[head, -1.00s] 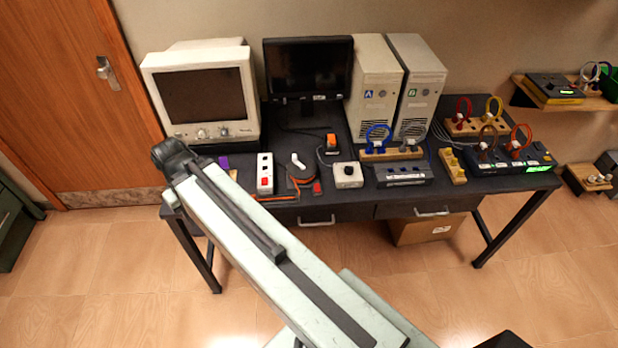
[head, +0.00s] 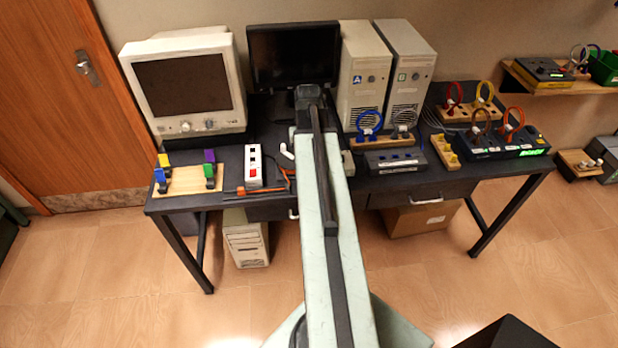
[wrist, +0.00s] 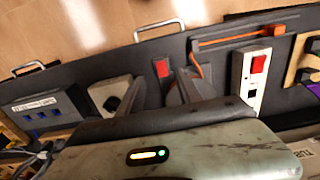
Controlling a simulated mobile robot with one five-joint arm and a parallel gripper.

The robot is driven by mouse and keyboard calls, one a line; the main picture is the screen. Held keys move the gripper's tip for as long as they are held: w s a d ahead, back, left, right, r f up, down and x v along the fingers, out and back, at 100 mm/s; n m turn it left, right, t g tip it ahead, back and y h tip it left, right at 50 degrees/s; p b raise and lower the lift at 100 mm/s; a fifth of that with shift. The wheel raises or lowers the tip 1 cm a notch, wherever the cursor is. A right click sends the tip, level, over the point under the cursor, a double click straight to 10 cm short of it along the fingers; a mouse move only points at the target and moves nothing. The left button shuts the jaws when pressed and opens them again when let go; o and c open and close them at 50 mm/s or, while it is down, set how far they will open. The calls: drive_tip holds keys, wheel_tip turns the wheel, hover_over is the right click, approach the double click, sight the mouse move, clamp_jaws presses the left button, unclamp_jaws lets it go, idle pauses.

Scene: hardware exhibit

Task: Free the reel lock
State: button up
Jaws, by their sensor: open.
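My gripper (wrist: 164,78) shows in the wrist view as two dark fingers, apart and empty, over the dark bench top. A red block (wrist: 161,68) lies just beyond the fingertips, near the bench edge. An orange cord (wrist: 197,62) runs by a dark bar to the right of it. The cord also shows in the head view (head: 280,174), left of my arm. I cannot tell which part is the reel lock. In the head view my arm hides the gripper and the red block.
A white power strip (head: 253,166) and a white hook (head: 287,151) stand left of my arm. A white box with a dark knob (wrist: 110,92) is left of my fingers. Monitors and two computer towers (head: 362,75) line the back of the bench (head: 225,190).

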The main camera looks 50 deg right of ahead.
wheel_tip(320, 180, down, 8)
drive_tip(key=b, duration=0.8)
drive_tip(key=shift+r, duration=0.1)
drive_tip(key=shift+w, duration=0.1)
clamp_jaws()
